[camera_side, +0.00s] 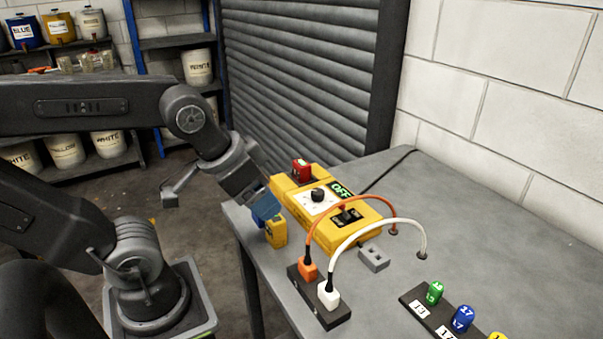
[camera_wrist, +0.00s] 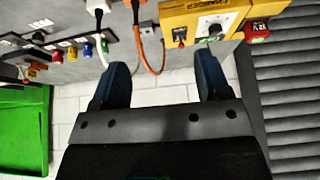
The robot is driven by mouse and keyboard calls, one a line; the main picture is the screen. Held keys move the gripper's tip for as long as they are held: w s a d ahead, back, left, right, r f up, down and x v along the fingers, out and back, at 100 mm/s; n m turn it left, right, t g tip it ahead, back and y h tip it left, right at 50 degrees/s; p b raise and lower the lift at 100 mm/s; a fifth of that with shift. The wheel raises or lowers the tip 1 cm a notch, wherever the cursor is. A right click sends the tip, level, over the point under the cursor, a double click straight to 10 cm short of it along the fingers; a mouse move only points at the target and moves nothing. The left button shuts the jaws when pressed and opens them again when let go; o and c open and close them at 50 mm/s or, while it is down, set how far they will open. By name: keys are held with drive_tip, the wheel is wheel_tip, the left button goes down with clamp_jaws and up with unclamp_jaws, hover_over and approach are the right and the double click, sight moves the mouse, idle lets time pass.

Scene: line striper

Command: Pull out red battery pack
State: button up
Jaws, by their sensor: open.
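The red battery pack (camera_side: 301,171) stands upright in the far left part of the yellow charger (camera_side: 318,236) in the side view. In the wrist view the red pack (camera_wrist: 257,29) shows at the upper right, beside the charger (camera_wrist: 181,13). My gripper (camera_side: 266,210) is at the charger's left side, over the table's left edge, nearer the camera than the pack and apart from it. In the wrist view the two blue fingers of my gripper (camera_wrist: 161,63) are spread wide with nothing between them. The pack lies outside them to the right.
Green (camera_side: 435,292) and blue (camera_side: 462,318) numbered pieces are at the front right. The back right tabletop is clear.

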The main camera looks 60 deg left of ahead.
drive_tip(key=shift+c, duration=0.4)
drive_tip(key=shift+w+a+r, duration=0.1)
drive_tip(key=shift+w+r, duration=0.05)
drive_tip(key=shift+c, duration=0.4)
drive_tip(key=m+g, duration=0.6)
drive_tip(key=m, duration=1.2)
hover_over(302, 163)
wheel_tip(302, 163, down, 3)
drive_tip(key=shift+f, duration=0.1)
drive_tip(key=shift+a+f, duration=0.15)
drive_tip(key=shift+f, duration=4.95)
drive_tip(key=shift+c, duration=0.4)
drive_tip(key=shift+r, duration=0.1)
drive_tip(key=c, duration=0.8)
